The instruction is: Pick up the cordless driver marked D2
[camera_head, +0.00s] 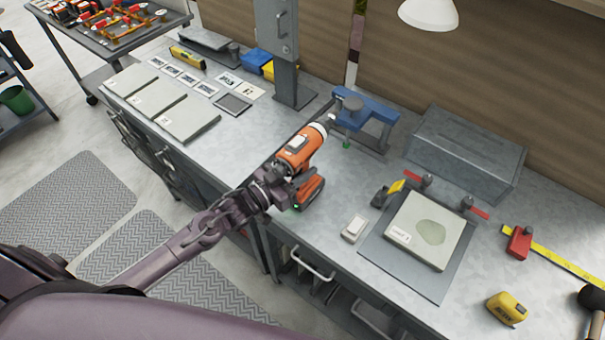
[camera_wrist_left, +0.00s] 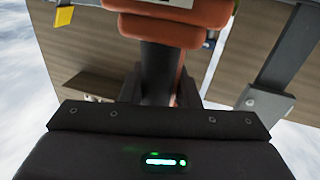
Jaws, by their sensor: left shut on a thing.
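An orange and black cordless driver (camera_head: 299,148) is in my left gripper (camera_head: 280,184), over the front part of the grey workbench (camera_head: 240,148). Its pale nose points up and to the right, toward the blue clamp stand. Its battery foot (camera_head: 311,194) hangs on the near side. I cannot read a D2 mark on it. The left gripper is shut around the driver's dark handle, which also shows in the left wrist view (camera_wrist_left: 158,72) below the orange body. I cannot tell how far the foot is from the bench top. My right gripper is not in view.
A blue clamp stand (camera_head: 368,108) stands behind the driver. A grey toolbox (camera_head: 465,148) and a slab on a dark mat (camera_head: 378,246) are to the right. Several slabs (camera_head: 188,118) lie at the left. A small white block (camera_head: 354,229) sits near the front edge.

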